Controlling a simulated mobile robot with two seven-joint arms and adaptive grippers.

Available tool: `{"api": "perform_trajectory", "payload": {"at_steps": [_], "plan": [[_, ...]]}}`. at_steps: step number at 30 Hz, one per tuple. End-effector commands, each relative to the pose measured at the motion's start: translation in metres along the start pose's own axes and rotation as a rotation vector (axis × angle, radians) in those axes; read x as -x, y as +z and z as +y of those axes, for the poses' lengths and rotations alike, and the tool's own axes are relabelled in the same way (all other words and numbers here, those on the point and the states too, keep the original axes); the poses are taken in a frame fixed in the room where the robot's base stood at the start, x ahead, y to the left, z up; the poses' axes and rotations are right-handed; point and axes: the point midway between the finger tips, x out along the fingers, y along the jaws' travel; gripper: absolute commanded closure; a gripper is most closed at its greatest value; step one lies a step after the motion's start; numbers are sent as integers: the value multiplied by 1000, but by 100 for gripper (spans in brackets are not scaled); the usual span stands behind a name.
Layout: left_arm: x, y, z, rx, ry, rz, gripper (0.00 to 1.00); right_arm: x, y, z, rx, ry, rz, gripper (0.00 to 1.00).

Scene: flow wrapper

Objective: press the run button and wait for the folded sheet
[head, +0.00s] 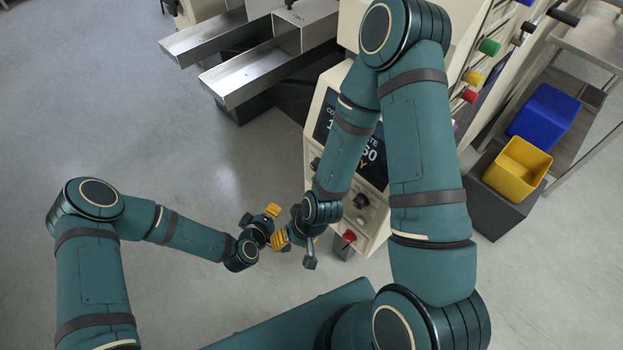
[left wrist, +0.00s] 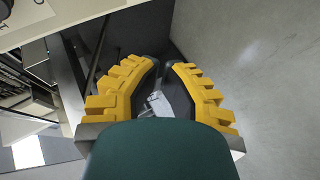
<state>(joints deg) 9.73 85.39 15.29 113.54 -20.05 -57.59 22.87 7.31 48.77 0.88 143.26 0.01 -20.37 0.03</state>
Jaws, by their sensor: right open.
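The machine's control panel (head: 345,221) stands right of centre, with a partly covered display (head: 373,165). A red knob (head: 349,236) and a dark knob (head: 361,201) show on its face. I cannot make out the run button; my right arm covers part of the panel. No folded sheet shows. My left gripper (head: 270,222) is in front of the panel, to its left, apart from it. In the left wrist view its yellow-padded fingers (left wrist: 167,75) stand apart with nothing clearly held. My right gripper (head: 293,248) is open, just below the left one and close to it, left of the red knob.
A light stack with green (head: 489,47), yellow and red parts is at upper right. A yellow bin (head: 517,168) and a blue bin (head: 545,113) stand at the right. The floor at left is clear.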

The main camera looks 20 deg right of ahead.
Motion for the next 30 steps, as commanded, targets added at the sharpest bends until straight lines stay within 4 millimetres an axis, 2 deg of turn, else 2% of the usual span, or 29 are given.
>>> {"api": "perform_trajectory", "payload": {"at_steps": [3, 9, 23, 30], "plan": [[-14, 8, 10, 61, 64, 48, 100, 3, 0, -1, 0, 0, -2, 43], [-24, 11, 17, 109, 116, 88, 100, 4, 1, -2, 0, 0, -3, 43], [-23, 12, 18, 112, 119, 91, 100, 5, 0, -2, 0, 0, -3, 43], [-19, 19, 18, 112, 118, 91, 100, 10, 1, -4, 0, 0, -4, 43]]}}
